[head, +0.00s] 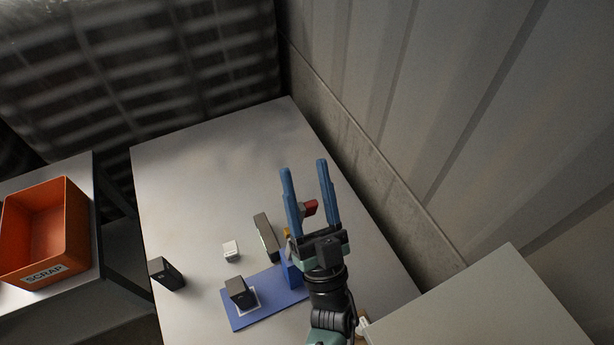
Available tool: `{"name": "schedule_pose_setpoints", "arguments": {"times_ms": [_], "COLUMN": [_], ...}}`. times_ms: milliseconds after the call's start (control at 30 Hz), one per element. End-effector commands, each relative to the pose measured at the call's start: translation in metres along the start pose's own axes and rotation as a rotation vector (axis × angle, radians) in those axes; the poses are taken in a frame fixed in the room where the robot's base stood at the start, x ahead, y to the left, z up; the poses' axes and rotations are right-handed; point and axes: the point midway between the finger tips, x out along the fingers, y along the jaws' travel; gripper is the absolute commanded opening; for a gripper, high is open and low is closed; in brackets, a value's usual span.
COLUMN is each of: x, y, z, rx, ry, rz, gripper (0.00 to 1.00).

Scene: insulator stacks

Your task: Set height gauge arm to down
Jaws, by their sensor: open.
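My gripper (304,166) is open, its two blue fingers pointing up in the picture over the right part of the table. A blue base plate (268,312) lies on the table, with a blue upright part (291,270) at its right end, partly behind my gripper. A red piece (310,207) shows behind and between the fingers, and a small yellow piece (287,232) shows left of my gripper's palm. These look like parts of the height gauge, but its arm is mostly hidden and I cannot tell its position. A dark block (238,290) stands on the plate's white-outlined square.
A grey bar-shaped object (266,237), a small white block (231,250) and another dark block (166,273) are on the table (205,170). The table's far part is clear. An orange SCRAP bin (45,230) stands on a left-hand table. A corrugated wall (450,110) borders the right.

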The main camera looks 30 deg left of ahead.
Motion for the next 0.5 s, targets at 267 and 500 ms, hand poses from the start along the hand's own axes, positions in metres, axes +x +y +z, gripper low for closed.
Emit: {"name": "schedule_pose_setpoints", "arguments": {"times_ms": [267,500], "x": [-0.0005,-0.0008], "y": [0.0004,0.0021], "z": [0.0001,-0.0004], "rx": [0.0,-0.002], "ry": [-0.001,0.0], "rz": [0.001,0.005], "gripper": [0.29,0.0]}}
